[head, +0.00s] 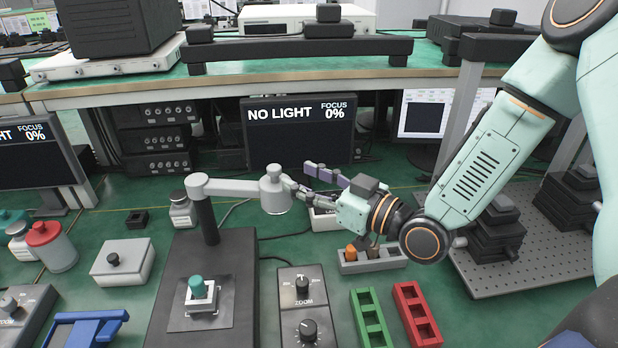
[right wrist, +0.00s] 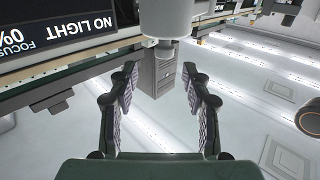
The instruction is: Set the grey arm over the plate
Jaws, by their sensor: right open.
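The grey arm (head: 236,188) reaches right from the top of a dark post. A grey cylindrical head (head: 275,193) hangs at its free end, to the right of and above the plate, not over it. The plate (head: 197,303) is a small silvery square on the dark base, bearing a teal-topped piece (head: 197,286). My right gripper (head: 303,187) is open just right of the head. In the right wrist view, the head (right wrist: 166,18) is just beyond the open fingertips (right wrist: 160,76); contact cannot be told. My left gripper is out of view.
A NO LIGHT monitor (head: 298,132) stands behind. A grey box (head: 123,262) and a red-lidded jar (head: 50,246) are to the left.

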